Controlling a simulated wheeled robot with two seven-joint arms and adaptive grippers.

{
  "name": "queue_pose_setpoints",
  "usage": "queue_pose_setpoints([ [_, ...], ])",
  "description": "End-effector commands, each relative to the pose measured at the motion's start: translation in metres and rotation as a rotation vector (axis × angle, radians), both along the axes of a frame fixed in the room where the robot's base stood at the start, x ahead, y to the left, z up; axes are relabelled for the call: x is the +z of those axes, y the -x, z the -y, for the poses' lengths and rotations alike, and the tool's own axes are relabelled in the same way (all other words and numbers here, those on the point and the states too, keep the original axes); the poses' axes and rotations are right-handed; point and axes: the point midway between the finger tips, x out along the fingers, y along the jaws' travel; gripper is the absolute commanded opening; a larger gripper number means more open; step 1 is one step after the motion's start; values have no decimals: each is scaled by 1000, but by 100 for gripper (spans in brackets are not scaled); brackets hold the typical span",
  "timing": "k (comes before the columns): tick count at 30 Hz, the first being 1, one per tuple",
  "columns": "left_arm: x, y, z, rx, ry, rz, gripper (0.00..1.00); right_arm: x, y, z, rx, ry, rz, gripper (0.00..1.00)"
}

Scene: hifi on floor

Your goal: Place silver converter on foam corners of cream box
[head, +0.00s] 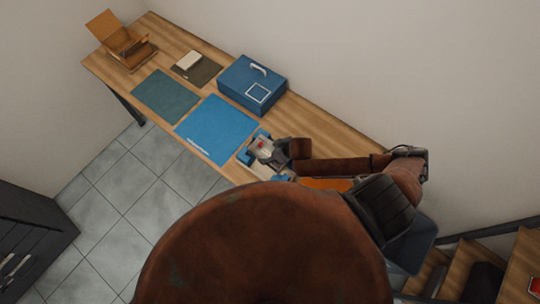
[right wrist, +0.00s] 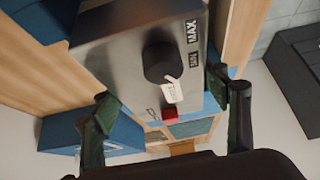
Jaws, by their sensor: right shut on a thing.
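The silver converter (right wrist: 125,75) fills the upper middle of the right wrist view, with a black knob, a white tag, a red switch and a MAX label. My right gripper (right wrist: 168,122) is shut on it, one finger on each side. In the head view the converter (head: 262,147) shows small beside the right gripper (head: 279,151), at the table's front edge. It is above the cream box (head: 259,170), whose blue foam corners (head: 243,157) show around it. I cannot tell whether the converter touches the foam. My left gripper is not in view.
A blue mat (head: 215,129) lies just left of the box, with a blue case (head: 252,84) behind. Farther left are a green mat (head: 165,96), a dark mat (head: 207,73) with a cream block (head: 188,60), and an open cardboard box (head: 122,45). A wall runs behind the table.

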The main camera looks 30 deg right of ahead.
Motion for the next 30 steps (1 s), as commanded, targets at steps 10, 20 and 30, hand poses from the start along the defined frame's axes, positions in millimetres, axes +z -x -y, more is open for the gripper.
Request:
queue_pose_setpoints([
  [10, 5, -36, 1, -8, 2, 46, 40, -35, 1, 0, -1, 0, 2, 10],
  [20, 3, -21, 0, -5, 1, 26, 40, -37, 1, 0, -1, 0, 2, 10],
  [30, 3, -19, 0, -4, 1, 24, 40, -41, 3, 1, -2, 1, -3, 85],
])
